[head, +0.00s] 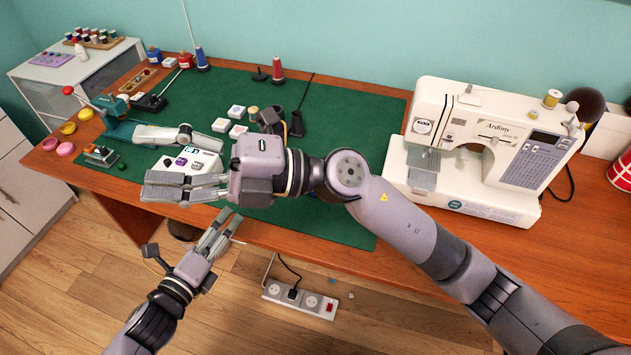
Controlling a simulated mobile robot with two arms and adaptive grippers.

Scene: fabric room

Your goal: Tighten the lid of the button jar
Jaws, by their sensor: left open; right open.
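I cannot make out a button jar or its lid in the head view; part of the table is hidden behind my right gripper and arm. My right gripper (147,187) reaches in from the right. My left gripper (229,222) comes up from the lower left. It is open and appears empty, below and to the right of the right gripper's fingers, near the front edge.
A green mat (330,130) covers much of the wooden table (590,235). A white sewing machine (490,145) stands at the right. Thread cones, blue (201,60) and red (277,70), stand at the back. Small pink (66,149) and yellow dishes (85,114) sit left. A power strip (300,300) lies below.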

